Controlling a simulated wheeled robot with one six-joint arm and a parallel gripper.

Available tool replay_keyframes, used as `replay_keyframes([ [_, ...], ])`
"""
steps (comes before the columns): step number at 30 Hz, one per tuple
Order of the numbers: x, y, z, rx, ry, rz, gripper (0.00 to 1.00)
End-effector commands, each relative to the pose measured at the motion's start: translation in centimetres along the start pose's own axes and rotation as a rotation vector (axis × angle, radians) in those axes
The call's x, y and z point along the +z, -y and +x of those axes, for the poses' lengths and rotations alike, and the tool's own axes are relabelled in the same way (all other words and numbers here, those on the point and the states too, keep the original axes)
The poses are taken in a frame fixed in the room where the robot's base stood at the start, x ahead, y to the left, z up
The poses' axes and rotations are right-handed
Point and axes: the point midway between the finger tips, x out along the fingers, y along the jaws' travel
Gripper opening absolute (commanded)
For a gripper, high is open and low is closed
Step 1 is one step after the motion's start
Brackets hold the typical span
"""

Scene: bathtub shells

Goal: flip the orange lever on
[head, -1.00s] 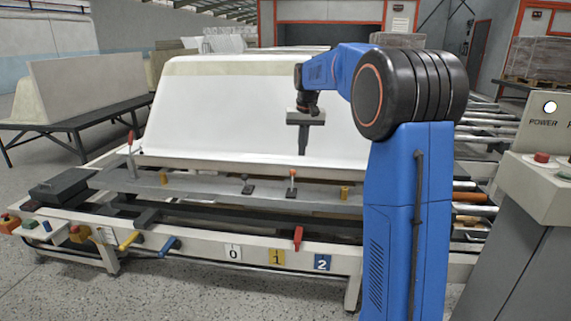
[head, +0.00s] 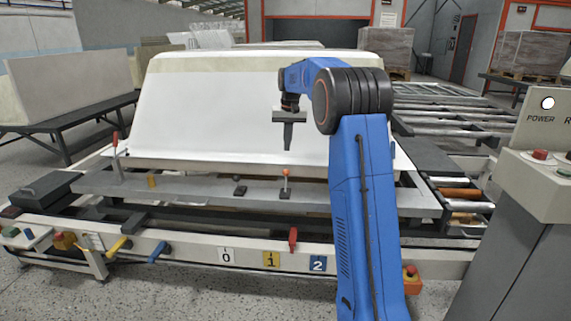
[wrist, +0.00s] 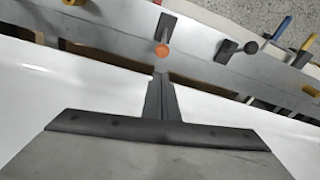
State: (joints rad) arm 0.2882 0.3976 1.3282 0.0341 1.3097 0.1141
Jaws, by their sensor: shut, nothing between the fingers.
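The orange lever (head: 285,173) is a short stick with an orange knob on a dark base, standing on the grey rail in front of the white tub shell. In the wrist view its orange knob (wrist: 162,50) shows at upper middle, just beyond the fingertips, with a gap between. My gripper (head: 288,148) points down above and slightly behind the lever in the head view, its fingers shut and empty. The shut fingers also show in the wrist view (wrist: 160,78). Whether the fingertips are level with the knob cannot be told.
A black-knobbed lever (head: 240,187) stands left of the orange one on the rail. A red-handled lever (head: 115,145) is farther left. The white tub shell (head: 230,105) is close behind my gripper. A control box (head: 540,180) stands at right.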

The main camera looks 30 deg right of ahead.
Motion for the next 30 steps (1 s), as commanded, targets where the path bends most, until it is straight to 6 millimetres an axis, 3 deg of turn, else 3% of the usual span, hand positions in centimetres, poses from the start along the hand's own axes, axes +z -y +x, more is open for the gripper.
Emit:
replay_keyframes([
  [5,0.1,0.0,1.2,0.0,0.003,0.0,0.0],
  [19,0.1,0.0,8.3,0.0,0.003,0.0,0.0],
  [30,0.0,0.0,10.0,0.0,0.0,0.0,0.0],
])
